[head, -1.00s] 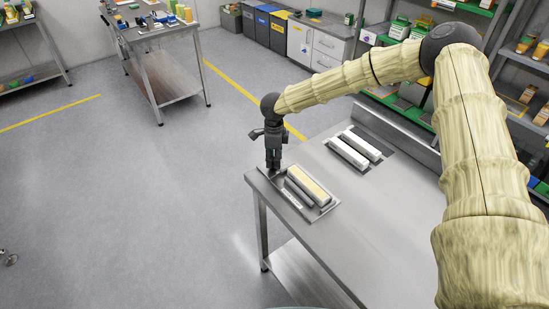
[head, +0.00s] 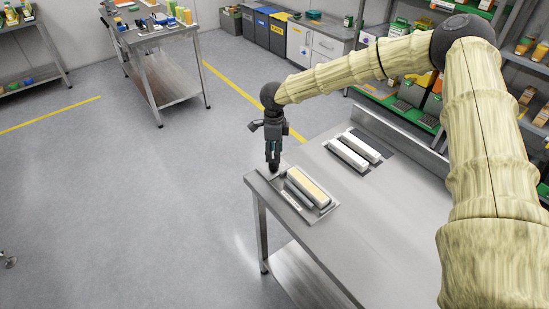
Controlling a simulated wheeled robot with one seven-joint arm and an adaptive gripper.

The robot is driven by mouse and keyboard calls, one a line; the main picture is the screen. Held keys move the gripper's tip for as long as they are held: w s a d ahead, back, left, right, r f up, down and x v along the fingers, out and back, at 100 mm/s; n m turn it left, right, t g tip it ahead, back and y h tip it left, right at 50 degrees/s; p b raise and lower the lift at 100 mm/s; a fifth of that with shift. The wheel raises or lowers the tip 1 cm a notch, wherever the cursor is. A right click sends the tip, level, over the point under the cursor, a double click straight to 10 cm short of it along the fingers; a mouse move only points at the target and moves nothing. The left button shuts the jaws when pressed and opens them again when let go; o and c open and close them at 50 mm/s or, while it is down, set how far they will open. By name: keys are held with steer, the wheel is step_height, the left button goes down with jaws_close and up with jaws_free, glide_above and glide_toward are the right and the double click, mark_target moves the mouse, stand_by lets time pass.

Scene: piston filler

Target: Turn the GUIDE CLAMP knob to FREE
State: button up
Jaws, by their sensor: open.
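My gripper (head: 273,163) points straight down at the left corner of a metal tray (head: 322,212) on the steel table. Its fingertips are low, at or just above a small dark shape at that corner. I cannot tell whether they touch it. A GUIDE CLAMP knob cannot be made out; the fingers cover that spot and no label is readable. The jaws are open, though their gap is very small in this view. In the tray, right of my gripper, lie a long cream-topped block (head: 309,187) and a thinner grey bar (head: 299,194).
Two long white blocks (head: 352,150) lie on a dark patch farther back on the steel table (head: 372,225). The table's left edge is close to my gripper. The table surface to the right of the tray is clear. Shelves with boxes stand behind.

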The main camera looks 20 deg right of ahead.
step_height(320, 180, up, 8)
steer(key=shift+f, duration=0.15)
stand_by(0.6)
